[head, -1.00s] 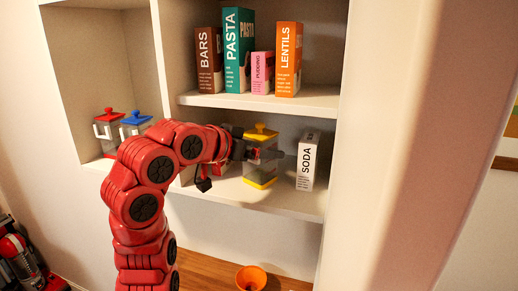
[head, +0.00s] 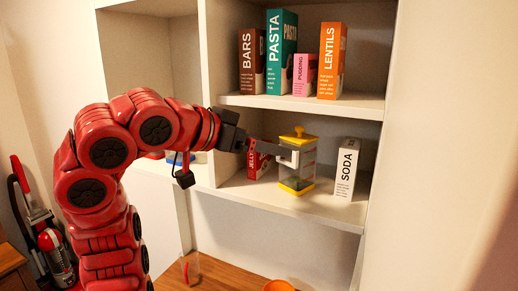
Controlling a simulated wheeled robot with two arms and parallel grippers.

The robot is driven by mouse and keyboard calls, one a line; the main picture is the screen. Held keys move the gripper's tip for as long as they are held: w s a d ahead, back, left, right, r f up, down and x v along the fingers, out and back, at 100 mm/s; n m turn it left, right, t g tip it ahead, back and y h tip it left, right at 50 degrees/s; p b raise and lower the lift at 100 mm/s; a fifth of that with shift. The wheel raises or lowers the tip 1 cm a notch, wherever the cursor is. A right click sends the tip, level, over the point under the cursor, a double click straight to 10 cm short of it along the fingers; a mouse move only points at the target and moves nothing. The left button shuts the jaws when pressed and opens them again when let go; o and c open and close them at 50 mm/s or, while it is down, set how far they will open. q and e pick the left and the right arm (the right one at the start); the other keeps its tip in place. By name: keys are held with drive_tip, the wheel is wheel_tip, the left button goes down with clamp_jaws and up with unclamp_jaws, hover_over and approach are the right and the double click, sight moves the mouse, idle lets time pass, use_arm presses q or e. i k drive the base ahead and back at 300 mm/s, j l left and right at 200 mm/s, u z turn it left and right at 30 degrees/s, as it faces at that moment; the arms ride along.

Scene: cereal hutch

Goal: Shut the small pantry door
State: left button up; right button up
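A tall pale panel (head: 455,150) fills the right side of the head view beside the open shelves. It may be the small pantry door standing open, but no handle or hinge shows, so I cannot tell. My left gripper (head: 280,150) reaches in from the left at the lower shelf. Its tip is at the left side of a clear jar (head: 298,170) with a yellow lid, by the jar's pale handle. The jar stands upright on the shelf. I cannot tell whether the fingers are closed on the handle. My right gripper is out of view.
A white soda box (head: 346,172) and a red jelly box (head: 257,162) flank the jar. Several boxes, including a pasta box (head: 282,55), stand on the upper shelf. A glass (head: 190,268) and an orange item (head: 279,286) are on the wooden counter. A red vacuum (head: 50,240) stands left.

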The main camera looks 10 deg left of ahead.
sight(445, 214)
drive_tip(key=k+j, duration=0.75)
drive_tip(key=j, duration=0.25)
